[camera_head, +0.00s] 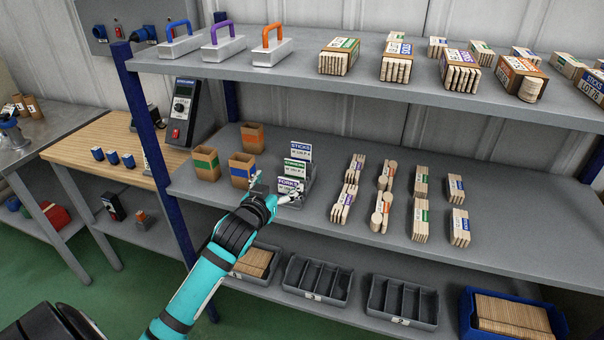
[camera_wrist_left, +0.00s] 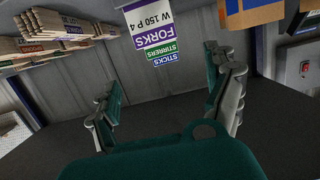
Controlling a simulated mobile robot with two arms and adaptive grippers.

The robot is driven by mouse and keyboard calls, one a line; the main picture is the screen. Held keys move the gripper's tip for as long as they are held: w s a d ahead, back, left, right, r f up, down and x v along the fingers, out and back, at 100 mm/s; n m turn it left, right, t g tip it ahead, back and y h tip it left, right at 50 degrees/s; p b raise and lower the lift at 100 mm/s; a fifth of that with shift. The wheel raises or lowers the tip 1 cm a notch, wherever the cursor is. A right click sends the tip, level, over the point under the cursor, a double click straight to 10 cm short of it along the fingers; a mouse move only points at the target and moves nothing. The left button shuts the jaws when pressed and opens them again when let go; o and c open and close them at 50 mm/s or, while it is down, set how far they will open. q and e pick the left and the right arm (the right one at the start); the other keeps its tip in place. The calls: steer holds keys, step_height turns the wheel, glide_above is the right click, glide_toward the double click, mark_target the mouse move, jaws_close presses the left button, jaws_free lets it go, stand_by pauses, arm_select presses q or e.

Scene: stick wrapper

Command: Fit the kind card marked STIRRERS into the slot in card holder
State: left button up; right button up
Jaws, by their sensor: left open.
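The grey card holder (camera_head: 309,181) stands on the middle shelf with three cards in a stepped row. The green-striped STIRRERS card (camera_head: 297,165) is in the middle, between the blue STICKS card behind and the purple FORKS card (camera_head: 289,185) in front. In the left wrist view the cards appear upside down; only a strip of the STIRRERS card (camera_wrist_left: 162,50) shows past the FORKS card (camera_wrist_left: 150,27). I cannot tell how deep it sits. My left gripper (camera_head: 277,189) is open and empty, just in front of the holder. My right gripper is not in view.
Brown cups (camera_head: 205,164) stand left of the holder, one close beside my gripper. Several stick bundles (camera_head: 383,211) stand to the right. Grey divided bins (camera_head: 402,299) sit below. Shelf surface between holder and bundles is clear.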

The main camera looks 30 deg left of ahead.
arm_select(q)
steer(key=p, duration=0.1)
glide_toward(294, 164)
steer(key=x, duration=0.4)
steer(key=shift+d+f, duration=0.1)
steer(key=shift+d, duration=0.1)
steer(key=shift+w+a+f, duration=0.15)
steer(key=shift+w+f, duration=0.05)
steer(key=shift+w, duration=0.4)
steer(key=x, duration=0.1)
steer(key=p+x, duration=0.1)
steer(key=x, duration=0.2)
steer(key=shift+w+a+r+p, duration=0.2)
steer(key=shift+w+p, duration=0.1)
steer(key=shift+w, duration=0.05)
steer(key=shift+w+f, duration=0.2)
steer(key=shift+w, duration=0.1)
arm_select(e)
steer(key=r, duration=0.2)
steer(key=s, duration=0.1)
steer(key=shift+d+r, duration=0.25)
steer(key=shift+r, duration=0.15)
arm_select(q)
steer(key=shift+s+r, duration=0.1)
steer(key=shift+c, duration=0.2)
steer(key=shift+c, duration=1)
steer(key=c, duration=0.9)
steer(key=shift+c, duration=0.4)
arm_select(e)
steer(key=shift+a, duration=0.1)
